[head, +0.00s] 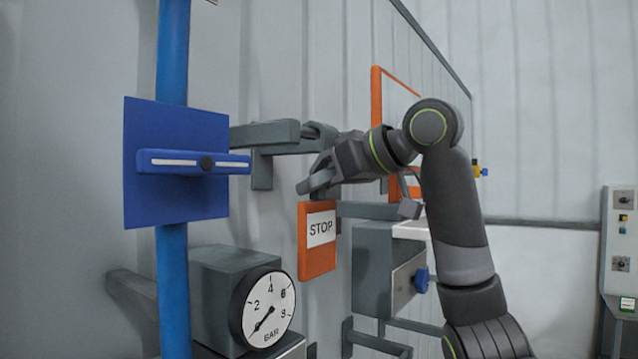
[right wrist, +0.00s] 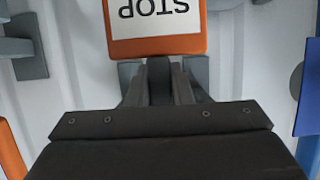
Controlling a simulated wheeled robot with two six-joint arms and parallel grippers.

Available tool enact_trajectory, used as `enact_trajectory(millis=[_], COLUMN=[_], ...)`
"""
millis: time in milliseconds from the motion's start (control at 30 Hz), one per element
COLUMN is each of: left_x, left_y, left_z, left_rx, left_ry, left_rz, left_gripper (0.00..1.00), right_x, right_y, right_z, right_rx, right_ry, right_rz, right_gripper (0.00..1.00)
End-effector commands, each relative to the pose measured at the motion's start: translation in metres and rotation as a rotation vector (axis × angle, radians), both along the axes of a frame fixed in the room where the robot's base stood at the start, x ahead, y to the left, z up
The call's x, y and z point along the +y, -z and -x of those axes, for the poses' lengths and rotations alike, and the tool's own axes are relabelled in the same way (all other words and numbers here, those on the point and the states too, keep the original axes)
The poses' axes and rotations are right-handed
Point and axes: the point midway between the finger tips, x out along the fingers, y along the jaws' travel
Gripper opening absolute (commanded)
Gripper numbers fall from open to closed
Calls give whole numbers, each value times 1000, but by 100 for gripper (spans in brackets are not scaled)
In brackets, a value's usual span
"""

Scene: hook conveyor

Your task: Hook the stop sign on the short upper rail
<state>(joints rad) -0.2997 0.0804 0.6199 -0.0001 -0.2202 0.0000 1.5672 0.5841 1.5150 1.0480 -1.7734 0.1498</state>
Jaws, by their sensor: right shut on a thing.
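The stop sign (head: 318,262) is an orange plate with a white STOP label, hanging upright below my right gripper (head: 316,184) in the head view. In the right wrist view the sign (right wrist: 157,46) shows upside down at the top. There my right gripper (right wrist: 159,82) is shut on a dark piece at the sign's edge. A short grey upper rail (head: 266,134) runs right from behind the blue plate and passes just above and behind the gripper. Whether the sign's hook touches it is hidden. My left gripper is not in view.
A blue post with a blue plate (head: 145,206) stands left. A pressure gauge (head: 268,308) is below, and a grey box with a blue knob (head: 421,280) is right of the sign. Another grey bar (head: 368,210) lies close behind. An orange frame (head: 376,95) is above.

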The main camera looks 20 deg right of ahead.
Motion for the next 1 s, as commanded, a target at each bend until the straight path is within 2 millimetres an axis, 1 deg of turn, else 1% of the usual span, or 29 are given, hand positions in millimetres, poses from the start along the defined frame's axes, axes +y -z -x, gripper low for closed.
enact_trajectory(millis=[267, 300, 467, 500, 733, 833, 933, 1000], left_x=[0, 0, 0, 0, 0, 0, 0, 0], left_y=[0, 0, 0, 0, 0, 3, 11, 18], left_z=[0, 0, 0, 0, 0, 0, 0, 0], left_rx=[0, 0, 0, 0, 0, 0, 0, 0], left_ry=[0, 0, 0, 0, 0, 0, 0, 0], left_rz=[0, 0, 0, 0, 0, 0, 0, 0], left_gripper=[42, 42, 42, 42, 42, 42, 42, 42], right_x=[0, 0, 0, 0, 0, -3, -10, -18], right_y=[0, 0, 0, 0, 0, -1, -4, -8], right_z=[0, 0, 0, 0, 0, 3, 12, 22], right_rx=[-1, -1, -1, 0, 0, -1, -2, -5], right_ry=[0, 0, 0, 0, 0, 2, 3, 4], right_rz=[-1, -1, -1, 0, 0, 0, 0, 0], right_gripper=[0, 22, 43, 45, 45, 45, 45, 45])
